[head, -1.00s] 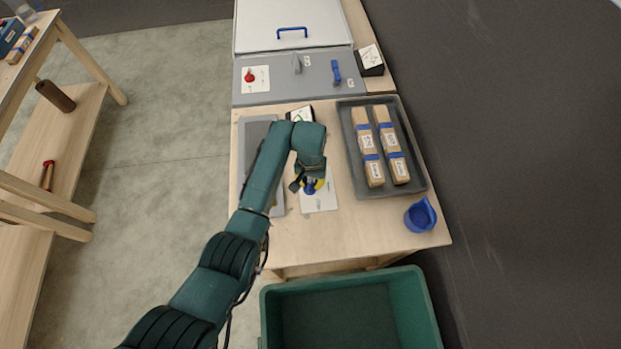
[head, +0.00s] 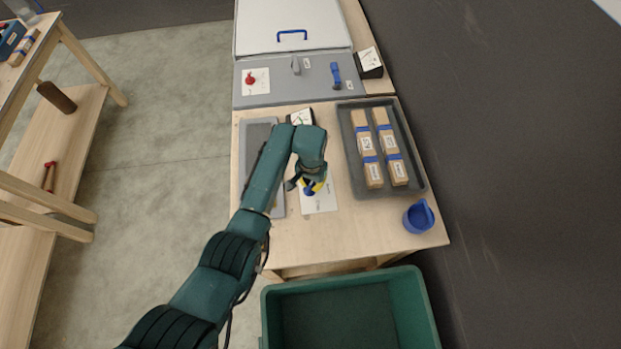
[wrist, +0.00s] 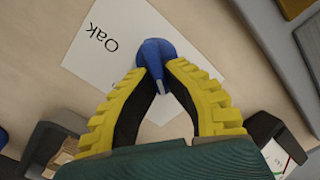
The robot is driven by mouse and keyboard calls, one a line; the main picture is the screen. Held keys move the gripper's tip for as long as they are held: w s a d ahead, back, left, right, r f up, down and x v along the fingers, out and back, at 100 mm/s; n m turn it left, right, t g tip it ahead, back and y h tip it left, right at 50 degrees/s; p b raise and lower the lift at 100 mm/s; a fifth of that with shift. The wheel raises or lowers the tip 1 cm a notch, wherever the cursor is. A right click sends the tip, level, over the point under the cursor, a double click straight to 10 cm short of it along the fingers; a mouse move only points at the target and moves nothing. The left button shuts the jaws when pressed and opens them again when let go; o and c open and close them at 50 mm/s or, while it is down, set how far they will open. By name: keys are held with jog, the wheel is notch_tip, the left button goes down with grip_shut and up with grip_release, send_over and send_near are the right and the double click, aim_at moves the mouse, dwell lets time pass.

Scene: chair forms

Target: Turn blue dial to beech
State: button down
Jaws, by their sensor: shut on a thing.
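The blue dial (wrist: 156,52) sits on a white label card (wrist: 90,50) on the bench. The word "Oak" reads on the card in the wrist view; "beech" is not readable, and part of the card is covered by my gripper. My gripper (wrist: 157,80) is shut on the dial's blue handle, with its yellow-ribbed fingers on both sides. In the head view the gripper (head: 312,187) is low over the card (head: 320,202), and the dial (head: 309,189) is partly hidden by it.
Right of the card is a dark tray (head: 413,178) with blue-banded wooden blocks. A blue cup-like holder (head: 419,217) stands at the front right corner. A grey panel (head: 310,80) with a red dial (head: 250,79) is behind. A green bin (head: 415,305) stands in front.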

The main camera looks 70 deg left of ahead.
jog(key=m, duration=0.2)
jog(key=m+p, duration=0.2)
jog(key=m, duration=0.1)
jog(key=shift+w+d+m, duration=0.1)
jog(key=shift+d+m, duration=0.2)
jog(key=m, duration=0.2)
jog(key=m+p, duration=0.1)
jog(key=m, duration=0.2)
jog(key=shift+d+f+m, duration=0.1)
jog(key=shift+d+m, duration=0.15)
jog(key=shift+m, duration=0.05)
jog(key=shift+p, duration=0.3)
jog(key=c, duration=1.1)
grip_release()
jog(key=shift+w, duration=0.1)
jog(key=shift+a+r, duration=0.1)
jog(key=shift+r, duration=0.35)
notch_tip(320, 180, up, 11)
jog(key=shift+r, duration=0.1)
